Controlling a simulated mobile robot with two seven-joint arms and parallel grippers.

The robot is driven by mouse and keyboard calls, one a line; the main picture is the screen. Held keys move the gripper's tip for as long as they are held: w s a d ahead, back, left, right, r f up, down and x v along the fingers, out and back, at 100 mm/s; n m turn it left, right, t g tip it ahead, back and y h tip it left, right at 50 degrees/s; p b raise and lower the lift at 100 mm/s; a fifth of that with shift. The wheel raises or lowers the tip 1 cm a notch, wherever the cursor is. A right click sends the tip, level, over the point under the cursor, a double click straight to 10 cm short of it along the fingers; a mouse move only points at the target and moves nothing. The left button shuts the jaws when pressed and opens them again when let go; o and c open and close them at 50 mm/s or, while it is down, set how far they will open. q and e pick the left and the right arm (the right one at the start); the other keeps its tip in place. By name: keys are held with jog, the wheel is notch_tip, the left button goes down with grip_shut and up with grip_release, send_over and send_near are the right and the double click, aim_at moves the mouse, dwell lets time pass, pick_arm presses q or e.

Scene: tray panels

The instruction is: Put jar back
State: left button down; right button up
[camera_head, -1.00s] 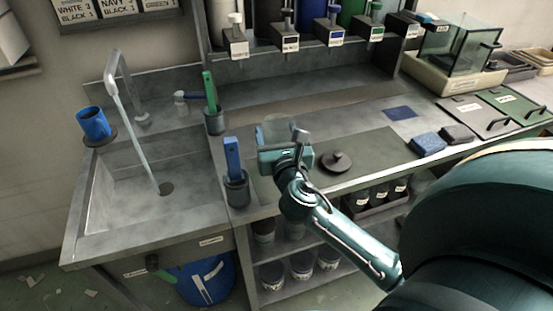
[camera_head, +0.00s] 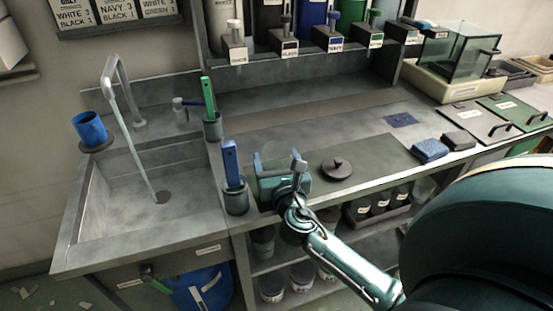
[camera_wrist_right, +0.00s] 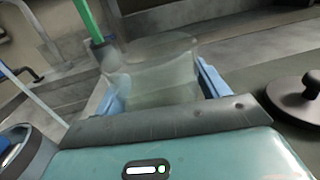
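The jar (camera_wrist_right: 160,75) is clear, see-through glass. In the wrist view it stands between the two blue fingers of my right gripper (camera_wrist_right: 160,90), which appear closed on its sides. In the head view my right gripper (camera_head: 283,178) is over the left end of the dark mat on the counter, with the jar (camera_head: 277,155) faintly visible at it. I cannot tell whether the jar's base touches the mat. A dark round lid with a knob (camera_head: 337,167) lies on the mat to the right; it also shows in the wrist view (camera_wrist_right: 298,98). My left gripper is not in view.
A holder with a blue-handled tool (camera_head: 235,195) stands close left of the gripper. A green-handled tool (camera_head: 209,100) stands behind it. The sink with running water (camera_head: 130,190) is at left. Folded cloths (camera_head: 430,150) lie at right. Jars (camera_head: 300,277) stand on the shelf below.

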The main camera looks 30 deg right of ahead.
jog(key=shift+o, duration=1.2)
jog(key=shift+r, duration=0.2)
jog(key=b+v, duration=0.1)
jog(key=v, duration=1)
jog(key=shift+s+a+f, duration=0.1)
jog(key=shift+s, duration=0.05)
jog(key=shift+s+a, duration=0.1)
jog(key=shift+s, duration=0.25)
